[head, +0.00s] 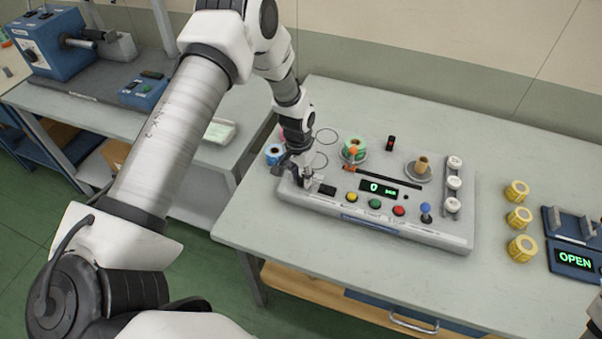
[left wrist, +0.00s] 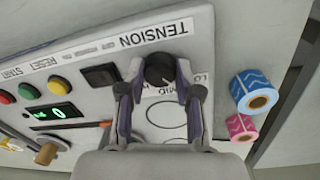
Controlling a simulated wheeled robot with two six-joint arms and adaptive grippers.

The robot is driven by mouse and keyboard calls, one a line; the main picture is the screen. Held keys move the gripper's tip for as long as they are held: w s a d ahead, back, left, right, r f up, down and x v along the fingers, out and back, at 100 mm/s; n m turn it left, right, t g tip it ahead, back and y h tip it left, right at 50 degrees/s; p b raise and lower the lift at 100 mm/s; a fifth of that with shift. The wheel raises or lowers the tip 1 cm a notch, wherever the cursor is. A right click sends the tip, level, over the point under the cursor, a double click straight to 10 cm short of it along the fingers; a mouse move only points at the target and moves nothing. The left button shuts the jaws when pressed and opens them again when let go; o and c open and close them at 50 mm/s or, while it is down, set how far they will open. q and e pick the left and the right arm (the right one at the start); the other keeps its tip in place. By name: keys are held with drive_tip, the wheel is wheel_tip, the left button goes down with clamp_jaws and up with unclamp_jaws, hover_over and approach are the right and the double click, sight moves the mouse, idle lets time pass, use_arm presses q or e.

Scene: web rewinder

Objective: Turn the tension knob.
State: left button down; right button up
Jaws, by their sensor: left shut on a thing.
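The tension knob (left wrist: 160,70) is a dark round knob under the TENSION label (left wrist: 155,34) on the web rewinder panel, seen in the left wrist view. My left gripper (left wrist: 160,82) has its two fingers on either side of the knob and is shut on it. In the head view my left gripper (head: 298,172) is at the left end of the web rewinder (head: 380,220), and it hides the knob there. My right gripper is not clearly in view; only a bit of my right arm shows at the lower right edge.
Blue and pink rolls (left wrist: 254,92) lie close beside the gripper. Yellow rolls (head: 518,217) and a blue device reading OPEN (head: 574,262) stand to the right.

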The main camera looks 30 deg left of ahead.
sight(299, 177)
use_arm(q)
drive_tip(key=shift+s+f+n, duration=0.15)
drive_tip(key=shift+s+n, duration=0.05)
drive_tip(key=shift+n, duration=0.3)
drive_tip(key=c, duration=0.8)
unclamp_jaws()
drive_tip(key=shift+w, duration=0.2)
drive_tip(key=r, duration=1.2)
drive_tip(key=shift+a, duration=0.35)
